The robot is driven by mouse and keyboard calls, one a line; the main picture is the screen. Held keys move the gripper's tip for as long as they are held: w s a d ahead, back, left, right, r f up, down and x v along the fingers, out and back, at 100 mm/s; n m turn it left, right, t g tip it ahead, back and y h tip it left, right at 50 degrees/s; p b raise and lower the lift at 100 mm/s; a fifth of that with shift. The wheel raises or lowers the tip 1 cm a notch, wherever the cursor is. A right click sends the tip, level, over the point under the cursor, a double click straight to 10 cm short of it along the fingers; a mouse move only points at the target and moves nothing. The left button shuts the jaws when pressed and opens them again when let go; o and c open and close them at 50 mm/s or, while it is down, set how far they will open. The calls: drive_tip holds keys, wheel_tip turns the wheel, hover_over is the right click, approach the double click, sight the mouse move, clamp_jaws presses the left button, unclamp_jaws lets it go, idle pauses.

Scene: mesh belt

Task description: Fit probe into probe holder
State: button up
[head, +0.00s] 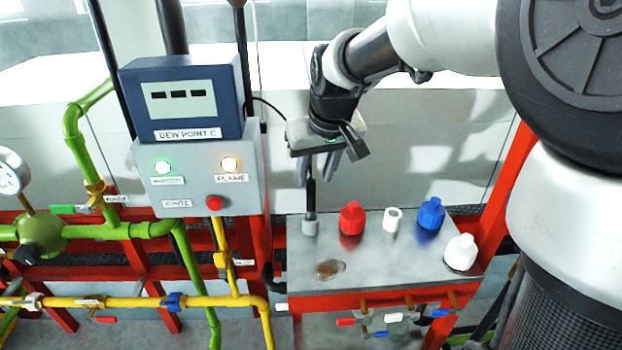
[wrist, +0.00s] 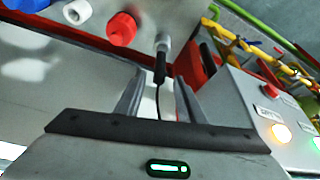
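The probe (head: 311,190) is a thin black rod standing roughly upright at the grey probe holder (head: 310,225) on the metal bench top. Its lower end appears to sit in the holder's top. In the wrist view the probe (wrist: 160,68) is black with a thin cable trailing from it, and the grey holder (wrist: 163,44) is at its far end. My gripper (head: 319,177) is above the holder, fingers pointing down. In the wrist view its fingers (wrist: 161,78) are spread either side of the probe with gaps showing, gripping nothing. How deep the probe sits cannot be told.
A red cap (head: 351,218), a white cylinder (head: 392,220), a blue cap (head: 431,213) and a white cap (head: 461,252) stand on the bench (head: 365,275). A control box with a dew point display (head: 186,103) is to the left, beside green and yellow pipes.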

drive_tip(key=s+d+r+m, duration=0.1)
drive_tip(key=s+d, duration=0.2)
drive_tip(key=s, duration=0.4)
drive_tip(key=s+d+r+m, duration=0.1)
drive_tip(key=s+d, duration=0.2)
drive_tip(key=s, duration=0.5)
drive_tip(key=s+d+r+m+t+h, duration=0.1)
drive_tip(key=s+d, duration=0.2)
drive_tip(key=s, duration=0.5)
drive_tip(key=shift+d, duration=0.15)
drive_tip(key=shift+r, duration=0.1)
wheel_tip(320, 180, up, 6)
drive_tip(key=p, duration=0.5)
drive_tip(key=shift+p, duration=0.4)
